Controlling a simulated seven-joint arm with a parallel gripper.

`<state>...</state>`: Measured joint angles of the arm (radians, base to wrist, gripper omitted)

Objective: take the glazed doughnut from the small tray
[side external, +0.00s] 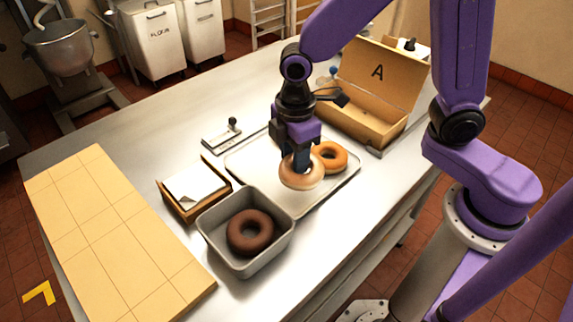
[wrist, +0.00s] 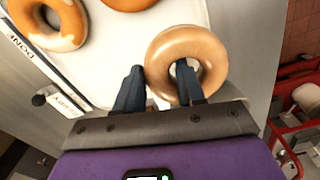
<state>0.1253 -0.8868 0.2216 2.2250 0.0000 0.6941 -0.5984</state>
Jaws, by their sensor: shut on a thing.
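A glossy pale glazed doughnut (side external: 301,180) is in my gripper (side external: 301,160) above the light flat tray (side external: 322,194). In the wrist view, one finger of my gripper (wrist: 160,88) goes into the hole of this doughnut (wrist: 213,48) and the other is outside its ring. I cannot tell whether the doughnut touches the tray. A golden doughnut (side external: 330,156) lies on the tray just behind it. The wrist view also shows a doughnut with patchy white glaze (wrist: 65,30) at the top left.
A grey pan (side external: 217,240) holds a chocolate doughnut (side external: 250,233). Beside it are a wooden box of white sheets (side external: 198,187) and a tan board (side external: 105,230). An open cardboard box marked A (side external: 377,72) stands behind the tray. Bare metal table lies at the back left.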

